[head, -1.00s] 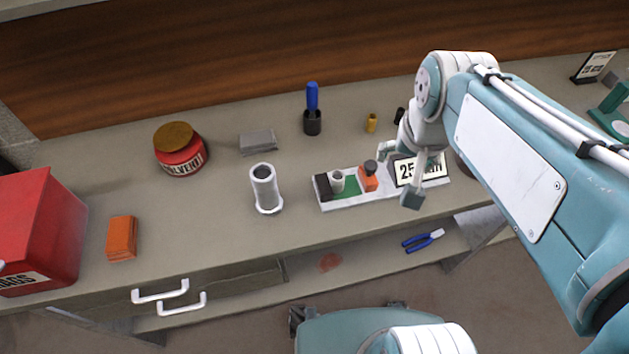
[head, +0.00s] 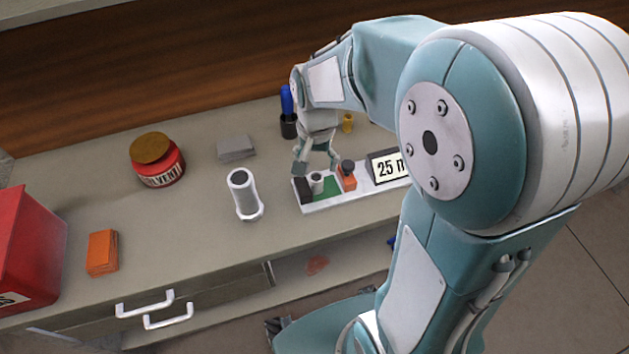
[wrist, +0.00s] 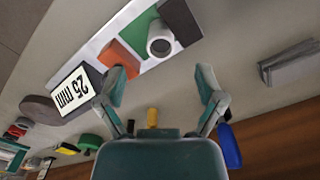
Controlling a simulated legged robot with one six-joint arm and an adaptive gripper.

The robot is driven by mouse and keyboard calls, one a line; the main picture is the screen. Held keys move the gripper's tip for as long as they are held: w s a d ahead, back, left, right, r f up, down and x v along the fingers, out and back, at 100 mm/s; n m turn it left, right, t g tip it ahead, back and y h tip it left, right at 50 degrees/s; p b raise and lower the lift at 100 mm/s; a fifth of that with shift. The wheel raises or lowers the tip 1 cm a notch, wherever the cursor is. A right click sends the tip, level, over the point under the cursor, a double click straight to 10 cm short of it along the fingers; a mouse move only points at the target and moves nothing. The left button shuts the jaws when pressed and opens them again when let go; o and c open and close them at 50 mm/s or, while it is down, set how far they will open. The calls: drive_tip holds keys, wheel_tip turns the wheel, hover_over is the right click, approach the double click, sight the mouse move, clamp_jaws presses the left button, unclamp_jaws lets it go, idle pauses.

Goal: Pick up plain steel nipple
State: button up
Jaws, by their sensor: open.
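In the wrist view the nipple (wrist: 160,38) shows as a pale ring with a dark bore, beyond the fingertips. My gripper (head: 316,168) is open and empty, just above and behind the nipple in the head view. In the wrist view my gripper (wrist: 162,86) has its two fingers spread wide, with the nipple roughly centred between their lines. The fingers do not touch it.
An orange block (head: 347,180) and a "25 mm" sign (head: 388,166) share the tray. A larger flanged pale pipe (head: 243,195) stands left of it. A blue-handled tool (head: 287,110) stands behind my wrist. A grey block (head: 236,147) and solvent jar (head: 158,163) are farther left.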

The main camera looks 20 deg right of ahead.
sight(316, 176)
drive_tip(key=f, duration=0.5)
drive_tip(key=shift+w+f, duration=0.15)
drive_tip(key=shift+w, duration=0.1)
clamp_jaws()
